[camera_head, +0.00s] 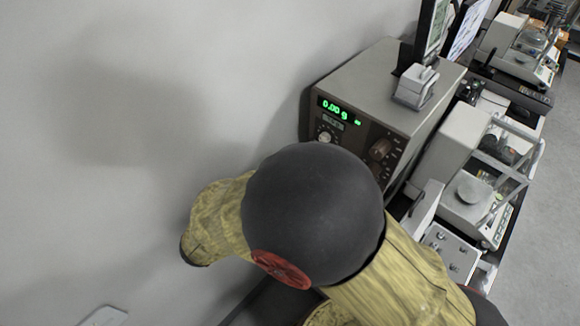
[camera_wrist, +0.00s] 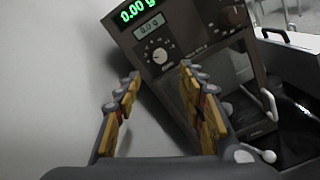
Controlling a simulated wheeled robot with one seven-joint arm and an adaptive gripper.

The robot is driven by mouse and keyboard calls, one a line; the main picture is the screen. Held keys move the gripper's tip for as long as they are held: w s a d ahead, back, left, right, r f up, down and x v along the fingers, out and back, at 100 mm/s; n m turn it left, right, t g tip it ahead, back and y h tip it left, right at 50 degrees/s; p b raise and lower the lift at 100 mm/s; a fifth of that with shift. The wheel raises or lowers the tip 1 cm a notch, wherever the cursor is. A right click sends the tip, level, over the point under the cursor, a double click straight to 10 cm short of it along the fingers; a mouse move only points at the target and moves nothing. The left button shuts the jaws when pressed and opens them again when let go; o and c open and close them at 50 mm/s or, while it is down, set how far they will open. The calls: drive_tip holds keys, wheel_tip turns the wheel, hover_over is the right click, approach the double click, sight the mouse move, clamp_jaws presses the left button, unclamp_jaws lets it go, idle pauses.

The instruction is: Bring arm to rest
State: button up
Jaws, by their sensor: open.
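In the wrist view my gripper (camera_wrist: 158,85) is open, its two fingers with yellow pads apart and nothing between them. Beyond the fingers are a pale wall and a brown-grey instrument (camera_wrist: 205,55) with a green display reading 0.00 g. In the head view my arm, with yellow covering and a large dark joint, crosses the lower middle and hides part of the bench. My gripper does not show clearly there. The same instrument stands just behind my arm (camera_head: 365,90).
A balance with a round pan (camera_head: 473,190) stands right of the instrument. A small white device (camera_head: 415,85) and a monitor (camera_head: 432,28) are on or by the instrument's top. More balances (camera_head: 520,50) stand farther back. The wall is close on the left; grey floor is free at far right.

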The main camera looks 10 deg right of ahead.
drive_tip(key=s+d+f+m+g+y+b, duration=0.2)
drive_tip(key=s+d+f+m+g+y, duration=0.1)
drive_tip(key=s+f+m+g+y, duration=0.9)
drive_tip(key=s+d+r+m+t+y+b, duration=0.2)
drive_tip(key=d+r+m+t+b, duration=0.3)
drive_tip(key=r, duration=0.7)
drive_tip(key=shift+s+d+m+t+y, duration=0.3)
drive_tip(key=shift+s+d+m+t, duration=0.15)
drive_tip(key=shift+d+m+t, duration=0.5)
